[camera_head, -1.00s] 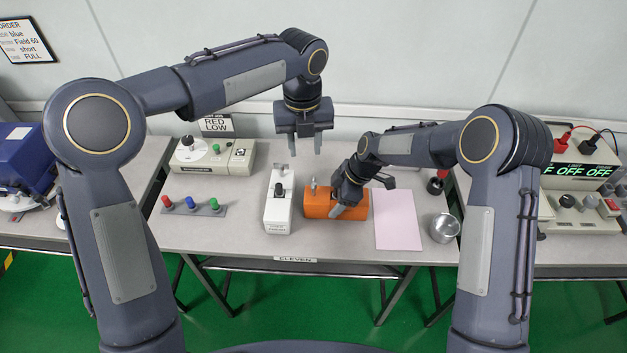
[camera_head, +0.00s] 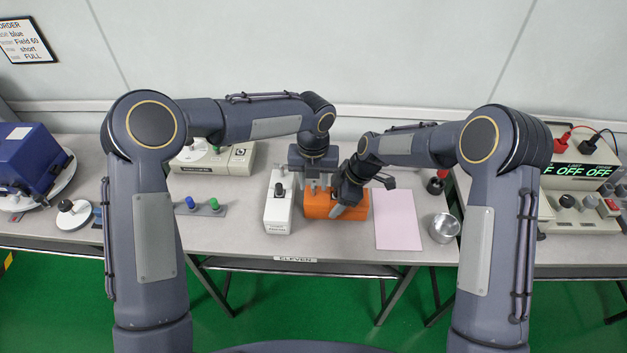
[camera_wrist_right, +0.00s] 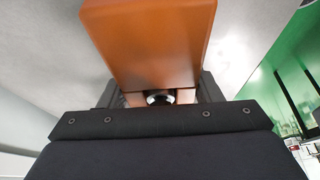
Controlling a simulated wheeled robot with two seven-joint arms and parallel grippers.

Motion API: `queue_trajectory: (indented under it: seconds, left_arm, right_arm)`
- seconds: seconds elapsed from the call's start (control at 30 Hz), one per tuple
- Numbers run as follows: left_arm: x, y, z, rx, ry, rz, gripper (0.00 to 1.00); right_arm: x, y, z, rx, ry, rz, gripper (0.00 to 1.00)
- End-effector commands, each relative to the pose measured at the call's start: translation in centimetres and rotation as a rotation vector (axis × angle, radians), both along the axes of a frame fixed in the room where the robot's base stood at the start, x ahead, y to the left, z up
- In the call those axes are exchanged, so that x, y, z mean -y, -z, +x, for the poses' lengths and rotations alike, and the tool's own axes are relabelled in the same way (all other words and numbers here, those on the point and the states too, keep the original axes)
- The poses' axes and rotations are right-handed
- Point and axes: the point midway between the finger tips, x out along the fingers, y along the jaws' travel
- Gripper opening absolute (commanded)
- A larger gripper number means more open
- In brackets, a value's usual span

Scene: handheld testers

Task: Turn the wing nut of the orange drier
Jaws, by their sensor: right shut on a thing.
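The orange drier (camera_head: 322,211) is an oblong box on the table, right of a white drier-like box (camera_head: 278,212). My right gripper (camera_head: 342,205) is shut on the orange drier from the right; in the right wrist view the orange body (camera_wrist_right: 150,45) sits between its fingers. My left gripper (camera_head: 317,180) points down over the back left part of the orange drier, where its metal wing nut stands. Its fingers look apart around the wing nut, which is mostly hidden; I cannot tell whether they touch it.
A pink sheet (camera_head: 398,219) and a metal cup (camera_head: 444,228) lie to the right. A rack with coloured knobs (camera_head: 205,210) and a dial box (camera_head: 240,157) are to the left. A blue device (camera_head: 25,165) stands far left and a display unit (camera_head: 580,185) far right.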

Motion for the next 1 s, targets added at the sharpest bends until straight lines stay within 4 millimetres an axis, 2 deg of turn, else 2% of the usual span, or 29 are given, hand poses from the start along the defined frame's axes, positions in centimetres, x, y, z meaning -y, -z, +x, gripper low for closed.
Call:
queue_trajectory:
  seconds: [0.3,0.6,1.0]
  left_arm:
    - [-0.01,0.32,-0.01,0.0,0.0,0.0,0.37]
    - [0.0,0.29,0.0,0.0,0.0,0.0,0.0]
    - [0.06,0.25,0.0,0.001,-0.038,0.0,0.0]
  right_arm:
    - [-0.02,-0.03,0.03,0.001,0.0,0.001,0.36]
    - [-0.02,-0.04,0.03,0.001,0.0,0.001,0.36]
    - [0.0,-0.03,0.04,0.001,0.0,0.0,0.36]
